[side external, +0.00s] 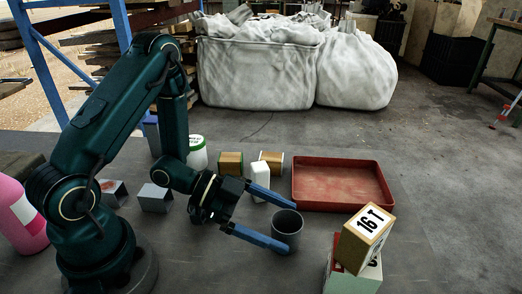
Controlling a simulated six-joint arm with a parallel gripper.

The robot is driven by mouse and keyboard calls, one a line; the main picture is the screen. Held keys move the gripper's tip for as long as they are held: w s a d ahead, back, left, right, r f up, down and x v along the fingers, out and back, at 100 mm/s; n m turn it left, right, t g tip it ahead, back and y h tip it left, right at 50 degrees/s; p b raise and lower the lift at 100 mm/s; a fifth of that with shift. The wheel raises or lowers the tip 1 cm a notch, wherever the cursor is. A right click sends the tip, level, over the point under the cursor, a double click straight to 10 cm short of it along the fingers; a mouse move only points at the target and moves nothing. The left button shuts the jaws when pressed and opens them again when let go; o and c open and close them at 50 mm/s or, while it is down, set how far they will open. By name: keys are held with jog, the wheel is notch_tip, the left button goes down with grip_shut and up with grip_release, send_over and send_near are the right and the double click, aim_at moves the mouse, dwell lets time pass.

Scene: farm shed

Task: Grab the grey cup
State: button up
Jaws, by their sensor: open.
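The grey cup (287,231) stands upright on the dark floor, right of the middle of the side external view. My gripper (292,227) is low over the floor with its two blue fingers spread apart. One finger reaches behind the cup and the other in front of it, so the cup's near side lies at or between the fingertips. I cannot tell whether either finger touches it. The gripper is open. The front finger hides a little of the cup's lower left edge.
A red tray (341,204) lies just behind and right of the cup. A box marked 16 T (366,238) sits tilted on a pale box (352,281) at front right. A white bottle (260,181) and a white tub (197,153) stand behind the gripper. Floor in front is clear.

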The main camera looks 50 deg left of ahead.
aim_at(301, 246)
jog(key=shift+x, duration=2.6)
jog(key=shift+f, duration=0.1)
jog(key=c, duration=1.3)
